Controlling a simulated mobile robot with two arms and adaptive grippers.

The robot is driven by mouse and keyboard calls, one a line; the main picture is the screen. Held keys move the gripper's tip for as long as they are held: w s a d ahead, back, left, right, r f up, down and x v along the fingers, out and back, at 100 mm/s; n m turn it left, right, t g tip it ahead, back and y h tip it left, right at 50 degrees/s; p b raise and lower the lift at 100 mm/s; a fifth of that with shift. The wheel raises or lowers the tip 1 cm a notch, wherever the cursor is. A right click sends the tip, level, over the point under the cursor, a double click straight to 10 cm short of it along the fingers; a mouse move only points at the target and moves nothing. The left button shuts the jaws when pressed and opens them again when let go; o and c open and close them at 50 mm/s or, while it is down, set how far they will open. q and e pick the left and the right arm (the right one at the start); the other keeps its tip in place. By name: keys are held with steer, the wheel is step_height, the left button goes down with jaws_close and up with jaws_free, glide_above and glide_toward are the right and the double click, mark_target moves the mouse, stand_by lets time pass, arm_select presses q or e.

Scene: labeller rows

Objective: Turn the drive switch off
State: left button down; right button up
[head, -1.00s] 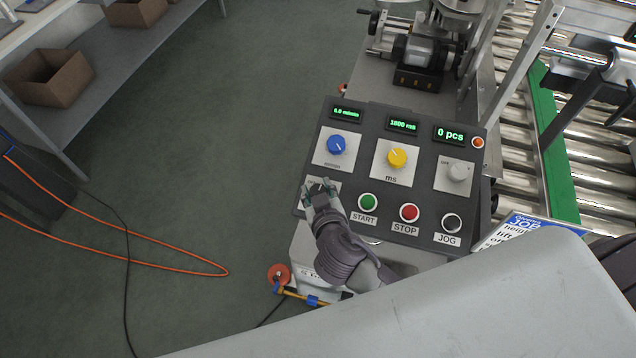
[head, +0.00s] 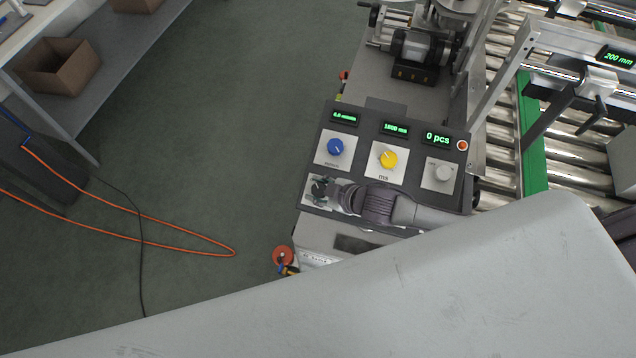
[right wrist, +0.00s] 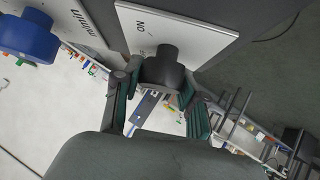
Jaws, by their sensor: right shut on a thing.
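The drive switch is a black knob on a white plate at the lower left of the dark control panel. In the right wrist view the black knob (right wrist: 163,68) stands out from its plate (right wrist: 172,32), where the letters ON show. My right gripper (head: 322,190) reaches it from the right in the head view. In the right wrist view its green-padded fingers (right wrist: 160,88) are on both sides of the knob, shut on it. The way the knob points is hard to tell. My left gripper is in neither view now.
The blue knob (head: 336,147) sits just above the switch plate, with the yellow knob (head: 388,159) and grey knob (head: 443,173) to its right. My right arm hides the button row. A red round thing (head: 283,256) is below the panel's left side.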

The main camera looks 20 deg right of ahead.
steer(key=shift+n+g+y, duration=0.3)
steer(key=shift+n+g, duration=0.1)
steer(key=shift+n, duration=0.1)
steer(key=o, duration=1.2)
steer(key=shift+c, duration=0.2)
steer(key=shift+s+r, duration=0.1)
steer(key=shift+s, duration=0.05)
steer(key=v, duration=1.1)
steer(key=shift+d+r, duration=0.25)
steer(key=shift+d, duration=0.05)
steer(key=shift+s, duration=0.1)
